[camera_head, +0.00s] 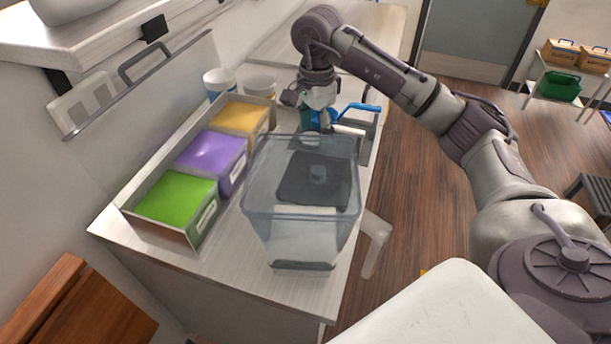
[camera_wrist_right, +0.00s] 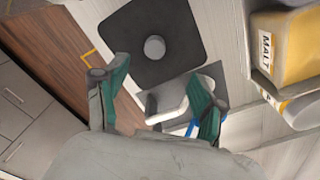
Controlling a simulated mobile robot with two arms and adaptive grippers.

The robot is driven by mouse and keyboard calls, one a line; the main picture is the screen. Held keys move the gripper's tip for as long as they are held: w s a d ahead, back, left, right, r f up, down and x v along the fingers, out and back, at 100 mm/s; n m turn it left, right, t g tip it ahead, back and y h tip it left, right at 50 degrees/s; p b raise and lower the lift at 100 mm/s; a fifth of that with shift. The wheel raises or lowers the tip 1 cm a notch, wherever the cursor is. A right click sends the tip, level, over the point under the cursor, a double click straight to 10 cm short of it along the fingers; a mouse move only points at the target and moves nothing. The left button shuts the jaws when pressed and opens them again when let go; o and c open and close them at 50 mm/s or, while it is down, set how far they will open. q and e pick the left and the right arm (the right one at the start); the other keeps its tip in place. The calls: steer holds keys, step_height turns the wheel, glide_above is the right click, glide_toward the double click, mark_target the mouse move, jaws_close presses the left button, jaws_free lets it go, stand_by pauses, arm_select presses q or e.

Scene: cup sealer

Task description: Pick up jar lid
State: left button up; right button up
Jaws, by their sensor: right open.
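The jar lid (camera_wrist_right: 153,45) is a dark square plate with a round grey knob in its middle. In the right wrist view it lies flat on the pale counter, just beyond my fingertips. In the head view the lid (camera_head: 318,172) shows through a clear, square-mouthed jar (camera_head: 295,240) at the counter's near end. My right gripper (camera_head: 318,112) is behind the jar, over the far part of the counter. In the right wrist view its green-padded fingers (camera_wrist_right: 158,75) are apart with nothing held, and the lid is not touched. My left gripper is out of view.
A tray (camera_head: 165,235) with green, purple and yellow boxes stands left of the jar. White tubs (camera_head: 219,82) stand behind it. A grey device with a blue handle (camera_head: 357,109) is beside my right gripper. The counter's right edge drops to the wood floor (camera_head: 420,190).

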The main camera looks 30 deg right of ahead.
steer(key=f, duration=0.2)
steer(key=s+d+f+p, duration=0.1)
steer(key=shift+f, duration=0.25)
steer(key=f, duration=0.2)
steer(key=shift+w+a+f+p, duration=0.15)
steer(key=shift+a+f+p, duration=0.1)
steer(key=shift+f+p, duration=0.1)
steer(key=shift+w+a+f, duration=0.1)
steer(key=shift+w+f, duration=0.05)
steer(key=shift+f, duration=0.15)
steer(key=shift+f+p, duration=0.5)
steer(key=shift+f, duration=0.05)
steer(key=f, duration=0.1)
steer(key=f+p, duration=0.2)
steer(key=shift+s+d+f, duration=0.25)
steer(key=shift+f, duration=0.45)
steer(key=shift+c, duration=0.4)
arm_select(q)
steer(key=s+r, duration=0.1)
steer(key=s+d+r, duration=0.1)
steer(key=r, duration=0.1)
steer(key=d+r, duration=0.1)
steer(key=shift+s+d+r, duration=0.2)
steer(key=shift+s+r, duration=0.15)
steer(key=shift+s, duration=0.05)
arm_select(e)
jaws_close()
